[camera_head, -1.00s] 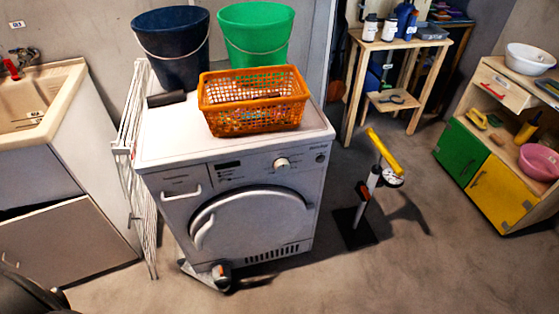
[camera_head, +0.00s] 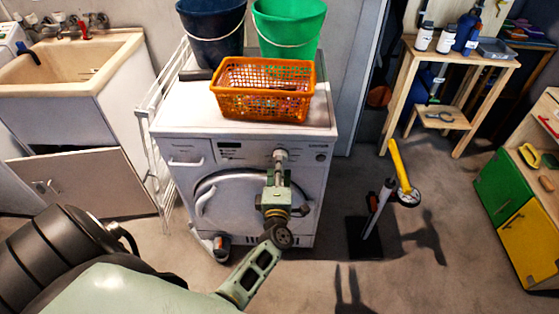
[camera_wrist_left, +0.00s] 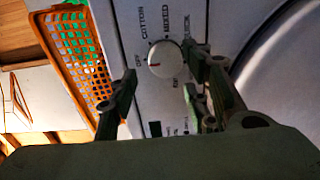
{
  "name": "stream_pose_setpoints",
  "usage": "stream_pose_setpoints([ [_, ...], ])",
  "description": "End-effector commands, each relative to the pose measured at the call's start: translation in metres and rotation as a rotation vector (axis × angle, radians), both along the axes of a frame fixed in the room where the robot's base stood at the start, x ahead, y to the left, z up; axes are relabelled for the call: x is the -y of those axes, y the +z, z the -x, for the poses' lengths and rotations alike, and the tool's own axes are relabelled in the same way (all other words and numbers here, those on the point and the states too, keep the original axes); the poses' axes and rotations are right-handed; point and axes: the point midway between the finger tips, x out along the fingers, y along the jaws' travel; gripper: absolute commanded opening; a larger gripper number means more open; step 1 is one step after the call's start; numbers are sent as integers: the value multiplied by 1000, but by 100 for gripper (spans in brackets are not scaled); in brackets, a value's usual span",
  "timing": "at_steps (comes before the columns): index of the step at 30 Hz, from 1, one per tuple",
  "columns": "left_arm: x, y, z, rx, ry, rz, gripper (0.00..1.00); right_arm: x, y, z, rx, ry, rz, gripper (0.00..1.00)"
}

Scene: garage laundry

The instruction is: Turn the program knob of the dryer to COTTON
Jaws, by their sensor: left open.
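The white dryer (camera_head: 180,128) stands in the middle of the head view. My left gripper (camera_head: 280,160) is in front of its control panel and largely hides the program knob there. In the left wrist view the round white knob (camera_wrist_left: 167,58) shows clearly, with COTTON, MIXED and QUICK printed around it. A small red mark on the knob's edge appears to face the OFF label. My left gripper (camera_wrist_left: 160,68) is open, with a finger on either side of the knob in this view; contact cannot be told. My right gripper is not in view.
An orange basket (camera_head: 228,103) and dark blue (camera_head: 212,50) and green (camera_head: 288,45) buckets sit on the dryer. A white drying rack (camera_head: 165,120) is close on its left. A yellow-handled pump (camera_head: 400,165) stands on the floor to the right.

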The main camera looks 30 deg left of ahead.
Motion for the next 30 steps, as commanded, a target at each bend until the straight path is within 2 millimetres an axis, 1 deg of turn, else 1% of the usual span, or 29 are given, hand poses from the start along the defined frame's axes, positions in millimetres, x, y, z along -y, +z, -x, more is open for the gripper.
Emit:
stream_pose_setpoints([
  [1, -5, 1, -8, 0, 0, -1, 44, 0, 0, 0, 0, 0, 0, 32],
  [3, -10, 0, -17, 0, -1, -2, 44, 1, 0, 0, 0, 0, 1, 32],
  [7, -16, 0, -28, -2, -2, -3, 44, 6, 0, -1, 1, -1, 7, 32],
  [12, -19, -1, -33, -4, -2, -2, 44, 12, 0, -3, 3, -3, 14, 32],
  [18, -19, -1, -33, -4, -3, -2, 43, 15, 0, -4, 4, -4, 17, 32],
  [30, -19, 1, -33, -1, -2, -4, 8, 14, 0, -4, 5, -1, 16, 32],
])
